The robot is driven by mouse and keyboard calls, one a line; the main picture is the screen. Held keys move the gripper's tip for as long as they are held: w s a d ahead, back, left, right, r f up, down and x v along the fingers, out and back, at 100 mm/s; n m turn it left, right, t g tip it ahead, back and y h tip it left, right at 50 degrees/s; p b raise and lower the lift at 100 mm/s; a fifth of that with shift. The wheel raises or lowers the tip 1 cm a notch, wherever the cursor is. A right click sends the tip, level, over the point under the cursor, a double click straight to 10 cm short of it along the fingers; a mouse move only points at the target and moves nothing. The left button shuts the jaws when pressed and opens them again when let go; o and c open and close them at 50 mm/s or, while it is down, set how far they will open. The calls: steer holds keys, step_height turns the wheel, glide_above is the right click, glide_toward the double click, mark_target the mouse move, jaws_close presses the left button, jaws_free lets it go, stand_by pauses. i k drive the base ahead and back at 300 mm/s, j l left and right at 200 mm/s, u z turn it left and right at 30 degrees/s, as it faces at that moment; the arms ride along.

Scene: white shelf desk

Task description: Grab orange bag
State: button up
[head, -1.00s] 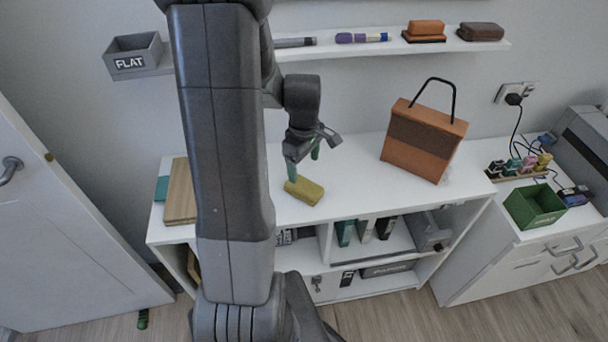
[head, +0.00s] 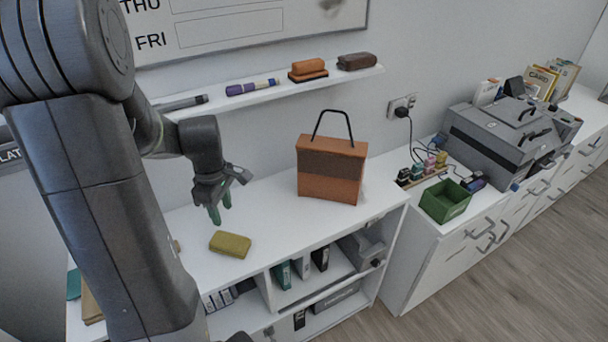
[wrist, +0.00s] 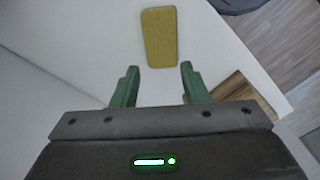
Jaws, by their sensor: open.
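The orange bag (head: 331,187) stands upright on the white shelf desk (head: 270,211) in the head view. It has a brown band across its upper half and a black handle loop on top. My gripper (head: 221,208) is to the left of the bag, apart from it, above the desk with its fingers pointing down. In the wrist view my gripper (wrist: 158,85) shows two green fingers spread apart with nothing between them. The bag does not show in the wrist view.
A yellow block (head: 230,244) lies on the desk below my gripper; it also shows ahead of the fingers in the wrist view (wrist: 159,37). A wall shelf (head: 260,93) with markers and erasers runs above. A green box (head: 445,201) stands right of the bag.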

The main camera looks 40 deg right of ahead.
mark_target(329, 168)
steer(key=z, duration=1.95)
